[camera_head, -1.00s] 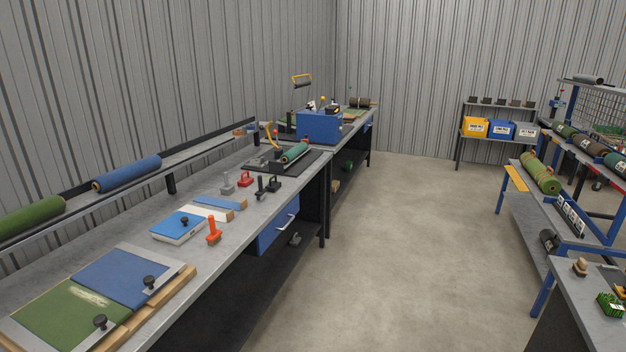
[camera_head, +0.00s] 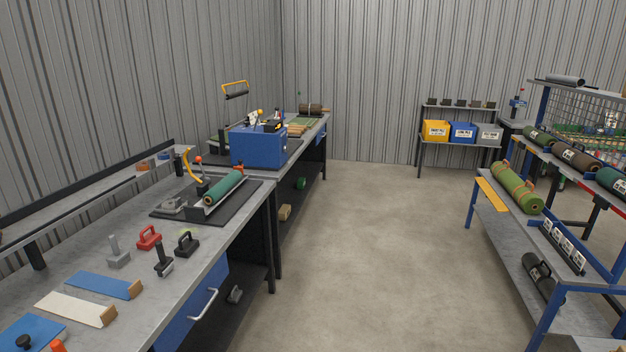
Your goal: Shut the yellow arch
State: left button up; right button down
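Two yellow arched parts show. One is a slim curved yellow arm (camera_head: 190,167), standing up on a black mat (camera_head: 160,214) on the left bench, beside a dark green turf roll (camera_head: 222,187) in a cradle. A red knob (camera_head: 198,159) is next to it. The other is a yellow arched handle (camera_head: 236,86) with a dark roller bar under it, raised above and behind a blue box (camera_head: 257,148) on the farther bench. Both look raised. I cannot tell which is the task's arch. Neither of my grippers is in view.
The left bench (camera_head: 205,257) holds hand tools: a red one (camera_head: 148,238), black ones and a grey one, plus blue and white strips. Open floor (camera_head: 350,250) lies between it and the blue-framed rack (camera_head: 471,197) on the right. A bin shelf (camera_head: 420,157) stands at the back wall.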

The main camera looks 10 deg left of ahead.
aim_at(177, 155)
jog(key=i, duration=1.5)
jog(key=i+u, duration=0.45)
jog(key=i+l+u, duration=0.1)
jog(key=i+u, duration=0.15)
jog(key=u, duration=0.2)
